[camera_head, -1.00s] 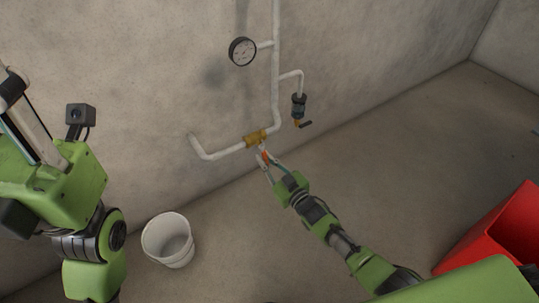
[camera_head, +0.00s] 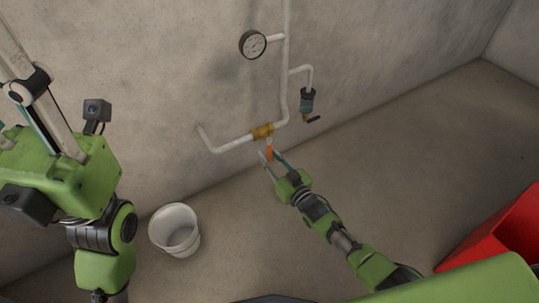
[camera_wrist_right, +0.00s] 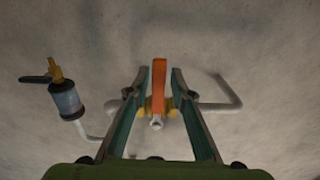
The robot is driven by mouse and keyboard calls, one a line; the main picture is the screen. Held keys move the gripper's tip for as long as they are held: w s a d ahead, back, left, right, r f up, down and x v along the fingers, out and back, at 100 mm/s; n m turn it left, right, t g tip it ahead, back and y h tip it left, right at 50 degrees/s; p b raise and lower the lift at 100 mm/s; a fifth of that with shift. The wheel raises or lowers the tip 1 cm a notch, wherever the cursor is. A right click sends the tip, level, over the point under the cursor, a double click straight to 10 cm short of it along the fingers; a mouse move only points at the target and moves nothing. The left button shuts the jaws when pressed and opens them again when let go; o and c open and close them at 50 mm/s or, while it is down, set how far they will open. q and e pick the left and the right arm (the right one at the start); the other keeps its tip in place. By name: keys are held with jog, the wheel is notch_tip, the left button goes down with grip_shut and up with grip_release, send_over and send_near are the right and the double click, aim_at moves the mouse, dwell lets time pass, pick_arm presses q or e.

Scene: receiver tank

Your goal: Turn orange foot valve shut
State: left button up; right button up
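The valve has a brass body (camera_head: 263,131) in the low white pipe. Its orange handle (camera_head: 269,153) points down and out from the body. In the right wrist view the orange handle (camera_wrist_right: 159,82) stands upright between the two fingers, with a gap on each side. My right gripper (camera_head: 271,157) is open around the handle; it also shows in the right wrist view (camera_wrist_right: 158,75). My left gripper (camera_head: 40,100) is raised at the far left, away from the valve. Its fingertips run out of view at the top left.
A round gauge (camera_head: 253,44) and a dark-bodied fitting with a small lever (camera_head: 307,101) are on the pipework. A white bucket (camera_head: 175,231) stands on the floor at lower left. A red container (camera_head: 497,232) is at right. The floor between is clear.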

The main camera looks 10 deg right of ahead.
dwell(0.3)
jog(key=v, duration=1.2)
jog(key=shift+r, duration=0.1)
